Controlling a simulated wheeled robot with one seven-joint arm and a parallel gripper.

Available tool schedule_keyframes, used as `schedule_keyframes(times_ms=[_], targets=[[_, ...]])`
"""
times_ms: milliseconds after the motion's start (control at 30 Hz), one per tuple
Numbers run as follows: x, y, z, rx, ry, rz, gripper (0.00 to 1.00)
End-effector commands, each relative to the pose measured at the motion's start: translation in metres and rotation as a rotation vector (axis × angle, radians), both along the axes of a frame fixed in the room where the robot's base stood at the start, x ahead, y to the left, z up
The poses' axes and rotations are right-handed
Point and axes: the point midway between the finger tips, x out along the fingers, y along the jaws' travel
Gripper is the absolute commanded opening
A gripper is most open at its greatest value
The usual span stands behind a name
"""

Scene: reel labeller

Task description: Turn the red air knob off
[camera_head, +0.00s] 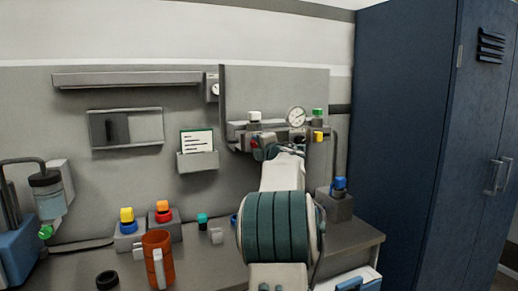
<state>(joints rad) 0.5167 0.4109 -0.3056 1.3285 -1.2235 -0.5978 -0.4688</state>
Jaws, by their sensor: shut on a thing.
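The red air knob (254,143) shows as a small patch of red below the pipework on the panel, left of the round gauge (296,117). My gripper (260,150) is at the knob, its jaws shut on it. My own arm and the gripper body cover most of the knob, so its turned position cannot be read. The gauge has a white face; its needle is too small to read.
A white-capped fitting (254,116), a green cap (318,113) and a yellow knob (318,136) sit close around the gripper. A card holder (198,161) is on the panel to the left. An orange mug (158,258) stands on the bench. A blue cabinet (410,150) bounds the right.

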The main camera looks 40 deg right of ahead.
Motion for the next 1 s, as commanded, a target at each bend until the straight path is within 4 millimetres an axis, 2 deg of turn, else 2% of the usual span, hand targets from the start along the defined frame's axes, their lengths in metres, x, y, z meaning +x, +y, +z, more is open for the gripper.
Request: schedule_keyframes(times_ms=[467,500,567,867,1000], targets=[[0.0,-0.0006,-0.0022,-0.014,0.007,-0.001,0.15],[0.0,-0.0006,-0.0022,-0.014,0.007,-0.001,0.43],[0.0,-0.0005,-0.0021,-0.014,0.007,-0.001,0.59],[-0.0007,0.0,-0.0009,-0.012,0.004,0.0,0.59],[-0.0092,0.0019,-0.0003,-0.013,0.003,-0.001,0.59]])
